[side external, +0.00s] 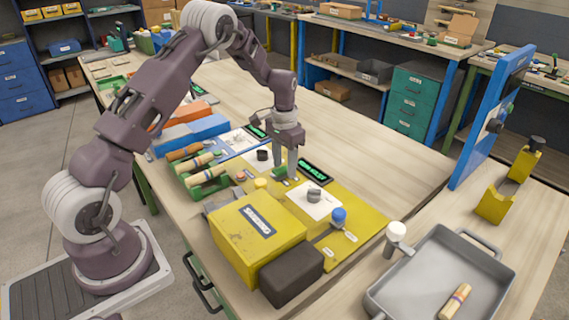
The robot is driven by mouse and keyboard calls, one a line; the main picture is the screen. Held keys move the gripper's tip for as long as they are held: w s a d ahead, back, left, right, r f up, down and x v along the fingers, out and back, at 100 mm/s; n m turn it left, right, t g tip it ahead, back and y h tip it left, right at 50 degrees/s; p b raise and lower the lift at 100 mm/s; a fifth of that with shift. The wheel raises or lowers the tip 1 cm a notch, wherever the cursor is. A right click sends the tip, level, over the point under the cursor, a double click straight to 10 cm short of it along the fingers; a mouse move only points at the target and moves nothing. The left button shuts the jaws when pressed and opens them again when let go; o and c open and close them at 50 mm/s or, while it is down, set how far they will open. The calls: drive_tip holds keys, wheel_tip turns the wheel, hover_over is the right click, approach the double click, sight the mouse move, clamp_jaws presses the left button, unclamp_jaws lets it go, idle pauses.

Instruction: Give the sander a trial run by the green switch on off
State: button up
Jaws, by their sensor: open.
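My gripper (286,172) points down over the yellow panel (358,237), with its jaws open. Its fingertips are beside a small green piece (279,173), which looks like the green switch; the fingers partly hide it, and I cannot tell whether they touch it. A yellow machine box (240,247) with a label and a dark block (291,275) at its front end stands on the near part of the panel; it may be the sander. A lit green display (314,170) and a dark knob on a white plate (314,195) are close by.
A blue-topped knob (339,216) stands on the panel. Turned wood pieces (205,177) lie in holders at left. A grey tray (490,290) holding a wood piece (455,301) is at front right, beside a white-topped post (396,236). The bench beyond the panel is clear.

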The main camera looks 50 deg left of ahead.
sight(275, 172)
clamp_jaws()
drive_tip(key=shift+s+t, duration=0.3)
drive_tip(key=shift+t, duration=0.55)
drive_tip(key=shift+s+t, duration=0.25)
drive_tip(key=shift+t, duration=1)
unclamp_jaws()
drive_tip(key=v, duration=0.7)
drive_tip(key=shift+r, duration=0.1)
